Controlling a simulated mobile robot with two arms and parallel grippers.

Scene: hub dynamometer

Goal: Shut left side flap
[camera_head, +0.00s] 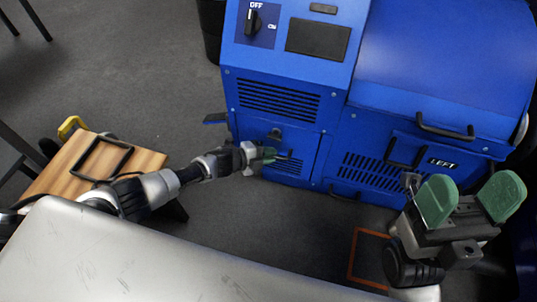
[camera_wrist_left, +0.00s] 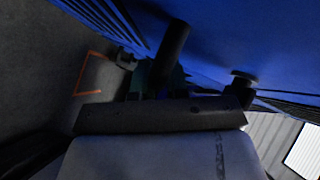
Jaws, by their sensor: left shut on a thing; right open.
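The blue dynamometer cabinet (camera_head: 330,110) stands ahead. A panel marked LEFT (camera_head: 443,162) is on its lower right front, with a black handle (camera_head: 405,152). A smaller vented panel (camera_head: 303,143) is at the lower left; I cannot tell whether it is fully flush. My left gripper (camera_head: 264,157) is at this smaller panel, shut on a dark bar (camera_wrist_left: 175,45), which looks like a handle. The gripper hides most of the bar in the head view. My right gripper (camera_head: 470,200) is open and empty, in front of the LEFT panel.
A wooden-topped stand (camera_head: 75,172) with a black frame is at the left. A grey surface (camera_head: 150,260) fills the lower foreground. An orange floor outline (camera_head: 352,252) lies by the right arm. Grey floor (camera_head: 120,80) is open left of the cabinet.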

